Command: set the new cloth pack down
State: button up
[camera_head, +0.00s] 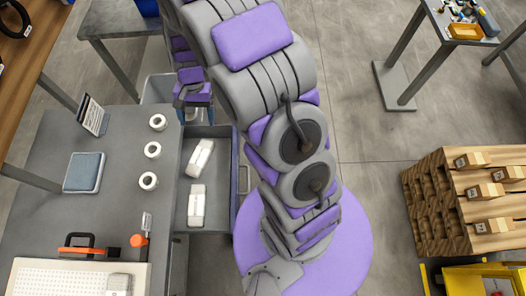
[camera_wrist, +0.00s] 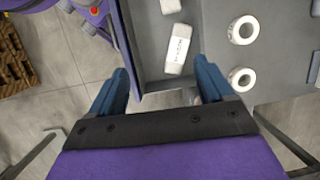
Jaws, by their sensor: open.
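Two white wrapped packs lie flat in an open drawer (camera_head: 222,215), a far one (camera_head: 200,158) and a near one (camera_head: 196,205). In the wrist view, the far pack (camera_wrist: 178,48) shows dark print and the near one (camera_wrist: 170,6) is cut by the top edge. I cannot tell which is the new cloth pack. My gripper (camera_wrist: 160,90) is open, with its two blue fingers apart and nothing between them. In the wrist view, the printed pack lies just beyond the fingertips, apart from them.
The grey bench (camera_head: 115,190) left of the drawer holds several white rolls (camera_head: 153,150), a blue-grey pad (camera_head: 84,172), an orange-handled tool (camera_head: 139,240) and a perforated white board (camera_head: 60,280). A wooden block stack (camera_head: 430,205) stands right. Floor (camera_head: 365,130) between is clear.

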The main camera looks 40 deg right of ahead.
jog(key=s+d+r+n+h, duration=0.15)
jog(key=s+r+n, duration=0.25)
jog(key=s+r, duration=0.9)
jog(key=s+d+r+n, duration=0.1)
jog(key=s+r, duration=0.1)
jog(key=s, duration=0.5)
jog(key=s+d+r+n+h, duration=0.1)
jog(key=s+d+r, duration=0.1)
jog(key=s, duration=0.5)
jog(key=shift+s+d+r+n+t, duration=0.15)
jog(key=shift+s+d+n+t, duration=0.05)
jog(key=shift+s+n+t, duration=0.15)
